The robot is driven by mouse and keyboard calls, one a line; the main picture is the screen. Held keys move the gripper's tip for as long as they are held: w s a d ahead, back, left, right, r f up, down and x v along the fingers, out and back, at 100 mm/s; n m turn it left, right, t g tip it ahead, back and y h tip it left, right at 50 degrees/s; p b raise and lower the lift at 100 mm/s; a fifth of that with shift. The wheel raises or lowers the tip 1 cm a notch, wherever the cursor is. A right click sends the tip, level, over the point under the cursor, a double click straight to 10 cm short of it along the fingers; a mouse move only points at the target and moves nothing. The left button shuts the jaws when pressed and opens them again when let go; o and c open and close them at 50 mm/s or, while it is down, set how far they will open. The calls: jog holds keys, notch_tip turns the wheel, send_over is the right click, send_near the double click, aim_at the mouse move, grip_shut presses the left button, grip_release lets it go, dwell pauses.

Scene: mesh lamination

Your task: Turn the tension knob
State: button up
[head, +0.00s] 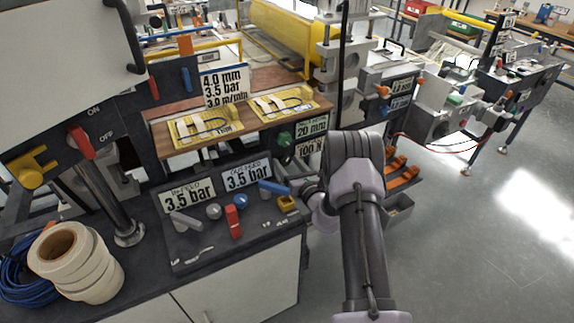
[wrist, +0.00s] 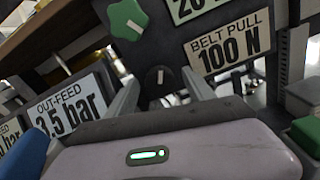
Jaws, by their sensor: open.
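A black round knob (wrist: 159,82) with a pale pointer line shows in the wrist view, on the dark panel left of and below the "BELT PULL 100 N" label (wrist: 229,43). No label on the knob itself is legible, so I take it as the tension knob. My gripper (wrist: 163,90) is open, with one finger on each side of the knob in the picture; I cannot tell whether they touch it.
A green knob (wrist: 128,20) sits above and left of the black one; it also shows in the head view (head: 285,139). Below is a console with a red lever (head: 233,221), a blue lever (head: 273,187) and a yellow part (head: 287,204). White tape rolls (head: 75,262) stand left.

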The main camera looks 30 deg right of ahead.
jog(key=shift+w, duration=0.35)
grip_shut()
jog(key=m+p, duration=0.1)
jog(key=m, duration=0.3)
jog(key=shift+m, duration=0.3)
jog(key=shift+d+m+p, duration=0.1)
jog(key=shift+m+p, duration=0.65)
jog(key=shift+m, duration=1.85)
jog(key=shift+f, duration=0.1)
